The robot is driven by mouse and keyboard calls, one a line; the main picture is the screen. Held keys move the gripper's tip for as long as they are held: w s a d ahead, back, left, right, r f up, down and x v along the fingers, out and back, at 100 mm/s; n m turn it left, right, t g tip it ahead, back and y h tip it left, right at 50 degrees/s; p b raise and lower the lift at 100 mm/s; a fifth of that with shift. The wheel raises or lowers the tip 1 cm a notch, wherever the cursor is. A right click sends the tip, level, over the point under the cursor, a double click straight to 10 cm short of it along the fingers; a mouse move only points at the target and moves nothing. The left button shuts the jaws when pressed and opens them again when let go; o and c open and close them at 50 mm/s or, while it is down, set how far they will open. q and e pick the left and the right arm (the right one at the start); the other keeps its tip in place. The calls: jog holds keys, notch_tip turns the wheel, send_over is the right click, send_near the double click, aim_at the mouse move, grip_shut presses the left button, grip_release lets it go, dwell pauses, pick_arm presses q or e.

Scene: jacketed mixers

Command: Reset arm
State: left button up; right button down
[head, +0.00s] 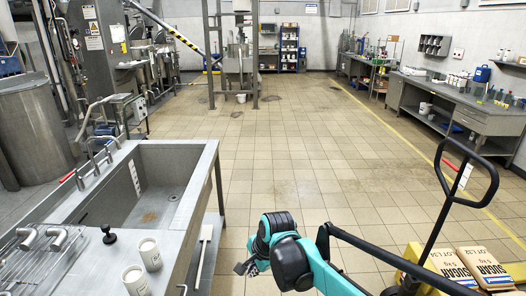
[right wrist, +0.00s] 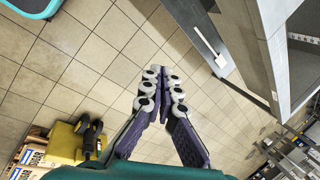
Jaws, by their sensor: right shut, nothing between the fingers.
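My right gripper (head: 247,268) shows at the bottom middle of the head view, at the end of my teal and black right arm. It hangs over the tiled floor, to the right of the sink unit. In the right wrist view its two purple-grey fingers (right wrist: 160,85) come together at the tips, with nothing held between them. My left gripper is not in the head view.
A metal sink (head: 165,165) stands at the left, with two white cups (head: 150,254) on its near counter. A pallet jack handle (head: 466,170) and sugar sacks (head: 484,268) are at the right. The tiled floor (head: 290,150) ahead is clear.

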jog(key=s+d+n+t+h, duration=0.3)
jog(key=s+d+n, duration=0.8)
jog(key=s+d, duration=0.6)
jog(key=d+t, duration=0.1)
jog(key=d, duration=0.3)
jog(key=shift+s+r, duration=0.35)
jog(key=shift+r, duration=0.05)
